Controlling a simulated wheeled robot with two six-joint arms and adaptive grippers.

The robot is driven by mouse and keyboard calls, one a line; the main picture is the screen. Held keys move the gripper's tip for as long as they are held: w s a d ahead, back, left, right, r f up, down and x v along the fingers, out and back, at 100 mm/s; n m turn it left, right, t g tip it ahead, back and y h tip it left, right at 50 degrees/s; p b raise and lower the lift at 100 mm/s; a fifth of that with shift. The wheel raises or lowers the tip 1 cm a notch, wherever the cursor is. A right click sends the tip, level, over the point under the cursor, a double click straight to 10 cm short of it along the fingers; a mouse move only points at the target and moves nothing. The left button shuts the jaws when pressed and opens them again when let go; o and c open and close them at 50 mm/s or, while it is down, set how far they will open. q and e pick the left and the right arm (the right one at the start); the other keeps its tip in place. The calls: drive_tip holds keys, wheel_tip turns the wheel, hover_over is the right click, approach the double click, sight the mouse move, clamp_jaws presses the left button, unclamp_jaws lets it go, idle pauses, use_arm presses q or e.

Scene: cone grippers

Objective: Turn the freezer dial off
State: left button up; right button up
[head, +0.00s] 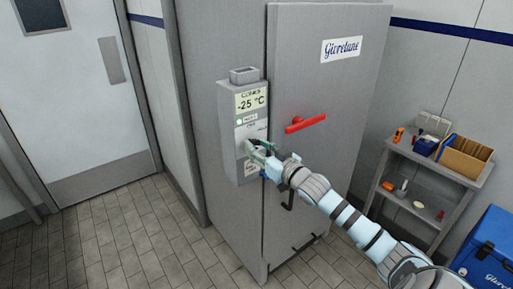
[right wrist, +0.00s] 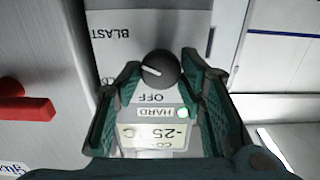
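The freezer dial (right wrist: 157,70) is a round dark knob with a white pointer mark, on the light control panel of the freezer. In the right wrist view, the pointer is on the knob's left side, and the word OFF is printed just below it. My right gripper (right wrist: 161,66) has its two green fingers on either side of the dial, and I cannot tell if they touch it. In the head view, my right gripper (head: 259,155) is at the control box (head: 228,133) and covers part of the dial area. My left gripper is not in view.
The grey freezer door (head: 330,90) has a red handle (head: 306,123). The display (head: 251,102) reads -25 °C beside a green light. A shelf cart (head: 440,165) with small items and a blue cooler (head: 490,255) stand at the right. The floor at the left is clear.

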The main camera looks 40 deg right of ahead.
drive_tip(key=shift+w+f, duration=0.15)
drive_tip(key=shift+w, duration=0.1)
drive_tip(key=c, duration=0.4)
drive_tip(key=n, duration=0.3)
drive_tip(key=shift+n, duration=0.4)
drive_tip(key=n+b, duration=0.1)
drive_tip(key=n, duration=0.2)
drive_tip(key=shift+f+n, duration=0.1)
drive_tip(key=shift+n, duration=0.2)
drive_tip(key=n+b, duration=0.1)
drive_tip(key=n, duration=0.9)
drive_tip(key=n+b, duration=0.1)
drive_tip(key=shift+r+n, duration=0.25)
drive_tip(key=shift+n, duration=0.15)
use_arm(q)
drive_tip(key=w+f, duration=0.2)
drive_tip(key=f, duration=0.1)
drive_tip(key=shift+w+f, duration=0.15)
use_arm(e)
drive_tip(key=n, duration=0.4)
drive_tip(key=shift+w+r+n, duration=0.1)
drive_tip(key=shift+r+n, duration=0.05)
drive_tip(key=shift+n, duration=0.25)
